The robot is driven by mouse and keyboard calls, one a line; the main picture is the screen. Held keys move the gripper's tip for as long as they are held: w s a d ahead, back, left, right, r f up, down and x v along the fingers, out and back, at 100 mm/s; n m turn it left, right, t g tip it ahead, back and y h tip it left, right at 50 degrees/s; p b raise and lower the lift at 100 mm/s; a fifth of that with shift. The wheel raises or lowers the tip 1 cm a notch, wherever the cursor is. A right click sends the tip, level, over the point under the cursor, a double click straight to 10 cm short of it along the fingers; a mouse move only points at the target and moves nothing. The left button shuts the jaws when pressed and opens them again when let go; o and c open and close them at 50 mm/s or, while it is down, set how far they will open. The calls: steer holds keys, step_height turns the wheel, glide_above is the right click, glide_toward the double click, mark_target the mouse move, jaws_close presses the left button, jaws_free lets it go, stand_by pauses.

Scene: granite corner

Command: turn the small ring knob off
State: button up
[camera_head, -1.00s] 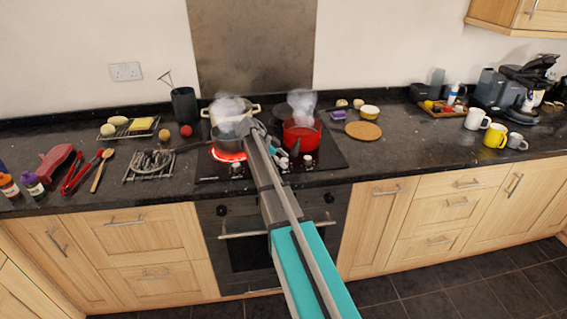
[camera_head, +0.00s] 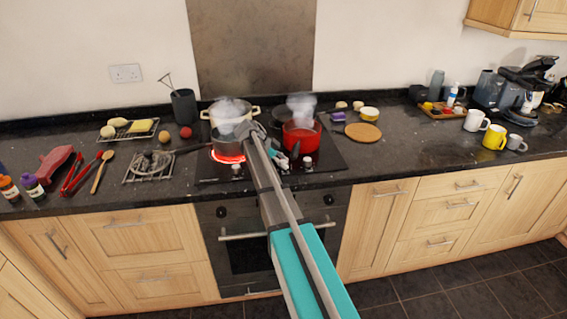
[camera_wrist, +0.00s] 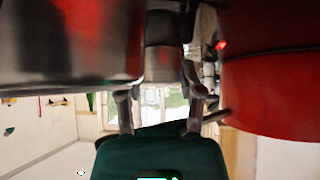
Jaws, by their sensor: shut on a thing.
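My gripper (camera_wrist: 160,100) points down at the hob between a grey metal pot and a red pot. In the wrist view its two fingers stand either side of a grey metal cylinder, a hob knob (camera_wrist: 162,60), and are shut on it. In the head view my arm hides most of the gripper and the held knob. Other hob knobs show at the hob's front: a left knob (camera_head: 237,168) and a right knob (camera_head: 307,162). I cannot read any knob's mark. The ring (camera_head: 228,157) under the grey pot glows red.
The grey pot (camera_head: 226,143) and steaming red pot (camera_head: 302,138) stand close on either side of my gripper. A cream pot (camera_head: 210,113) is behind. A wire trivet (camera_head: 150,168) lies left of the hob and a round cork mat (camera_head: 363,133) right. The right-front counter is clear.

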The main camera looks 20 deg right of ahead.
steer(key=n+t+h, duration=0.1)
steer(key=n+t, duration=0.1)
steer(key=n, duration=0.1)
steer(key=shift+s+n+t, duration=0.15)
steer(key=shift+n+t, duration=0.25)
steer(key=n+t, duration=0.3)
steer(key=n, duration=0.1)
steer(key=shift+t, duration=0.3)
steer(key=n+t+y, duration=0.1)
steer(key=n, duration=0.1)
steer(key=n+t, duration=0.2)
steer(key=shift+n+y, duration=0.4)
steer(key=shift+w+n+t+y, duration=0.2)
steer(key=shift+n+t+y, duration=0.6)
steer(key=shift+n, duration=0.7)
steer(key=o, duration=1.1)
steer(key=shift+o, duration=0.2)
